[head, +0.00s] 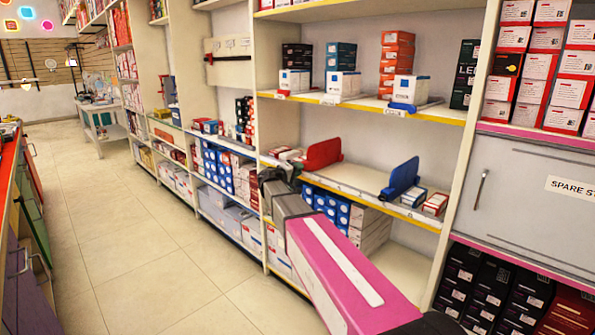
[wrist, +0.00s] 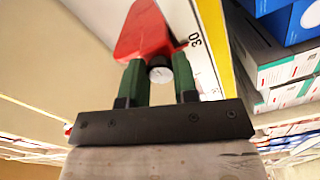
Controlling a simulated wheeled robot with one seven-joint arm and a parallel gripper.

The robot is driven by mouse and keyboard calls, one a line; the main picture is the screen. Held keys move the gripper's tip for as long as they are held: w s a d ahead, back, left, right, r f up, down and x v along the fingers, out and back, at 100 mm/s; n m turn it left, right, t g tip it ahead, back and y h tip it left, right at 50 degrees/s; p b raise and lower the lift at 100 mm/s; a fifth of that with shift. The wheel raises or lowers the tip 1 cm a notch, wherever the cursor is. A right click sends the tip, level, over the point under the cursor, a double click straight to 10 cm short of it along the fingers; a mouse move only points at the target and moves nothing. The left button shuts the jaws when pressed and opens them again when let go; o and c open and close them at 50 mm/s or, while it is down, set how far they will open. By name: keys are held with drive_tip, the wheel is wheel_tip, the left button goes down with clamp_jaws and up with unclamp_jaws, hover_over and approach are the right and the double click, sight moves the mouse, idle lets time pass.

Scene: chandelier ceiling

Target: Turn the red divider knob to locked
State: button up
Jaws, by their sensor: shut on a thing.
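The red divider (head: 323,154) stands on the middle shelf in the head view, beside small red-and-white boxes. In the wrist view the red divider (wrist: 146,32) is at the top. Its small round grey knob (wrist: 160,71) sits at the shelf's front edge. My gripper (wrist: 158,76) has its two green fingers on either side of this knob, shut on it. In the head view my gripper (head: 268,178) reaches the shelf front left of the divider, and the knob is hidden there. I cannot tell which setting the knob is at.
A blue divider (head: 402,178) stands further right on the same shelf (head: 358,180). The upper shelf holds stacked boxes (head: 397,60). A grey cabinet door (head: 530,195) is at right. The floor aisle (head: 120,220) at left is clear.

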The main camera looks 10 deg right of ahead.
drive_tip(key=shift+m, duration=0.3)
drive_tip(key=o, duration=0.9)
drive_tip(key=v, duration=1.1)
